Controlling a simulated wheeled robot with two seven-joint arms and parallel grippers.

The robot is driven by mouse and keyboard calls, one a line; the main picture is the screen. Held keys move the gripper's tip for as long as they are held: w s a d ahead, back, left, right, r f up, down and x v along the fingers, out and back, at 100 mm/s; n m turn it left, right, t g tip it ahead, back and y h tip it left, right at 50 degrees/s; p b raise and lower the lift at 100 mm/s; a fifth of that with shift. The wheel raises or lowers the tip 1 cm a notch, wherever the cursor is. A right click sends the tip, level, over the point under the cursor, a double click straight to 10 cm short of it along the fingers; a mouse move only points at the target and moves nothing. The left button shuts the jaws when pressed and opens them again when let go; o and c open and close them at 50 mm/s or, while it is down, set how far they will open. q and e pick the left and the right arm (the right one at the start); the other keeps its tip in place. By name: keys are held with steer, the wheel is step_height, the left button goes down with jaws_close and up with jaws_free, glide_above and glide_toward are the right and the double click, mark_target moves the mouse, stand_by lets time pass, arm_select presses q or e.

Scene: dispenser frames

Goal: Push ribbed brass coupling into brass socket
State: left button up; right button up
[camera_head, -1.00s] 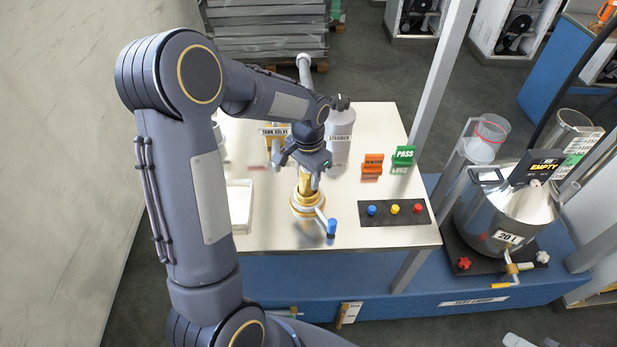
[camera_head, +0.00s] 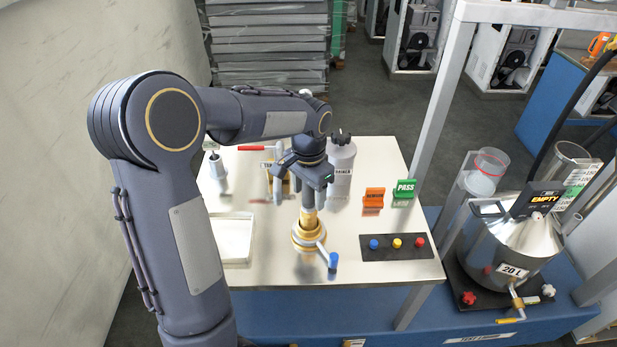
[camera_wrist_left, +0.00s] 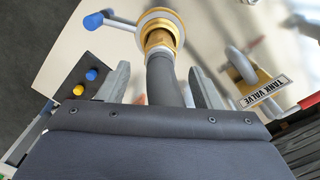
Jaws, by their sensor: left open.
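The brass socket (camera_head: 309,238) is a ringed fitting standing upright on the steel bench top, with a blue-tipped side lever (camera_head: 333,260). The ribbed brass coupling (camera_head: 309,219) stands upright in its mouth, on the end of a dark hose. How deep it sits I cannot tell. My left gripper (camera_head: 302,188) is above the socket with its fingers apart. In the left wrist view the open fingers (camera_wrist_left: 160,72) lie either side of the dark hose (camera_wrist_left: 163,82), with gaps, and the brass socket (camera_wrist_left: 174,22) is beyond them. My right gripper is out of view.
A button panel (camera_head: 397,247) lies right of the socket. A grey strainer bottle (camera_head: 341,160), orange and green tags and the tank valve label (camera_wrist_left: 264,91) are behind. A white tray (camera_head: 238,262) is at left.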

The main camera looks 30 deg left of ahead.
arm_select(q)
step_height(320, 180, up, 5)
steer(key=shift+f, duration=0.1)
steer(key=shift+s+r, duration=0.15)
steer(key=shift+r, duration=0.55)
steer(key=s+d+n+t+h, duration=0.2)
steer(key=s+d, duration=0.1)
steer(key=s, duration=0.8)
steer(key=s+d+n+t+h, duration=0.1)
steer(key=s+d+n+t, duration=0.2)
steer(key=s, duration=0.7)
steer(key=shift+s+d+f+t+h, duration=0.3)
steer(key=shift+s+d+h, duration=0.1)
steer(key=shift+d, duration=0.3)
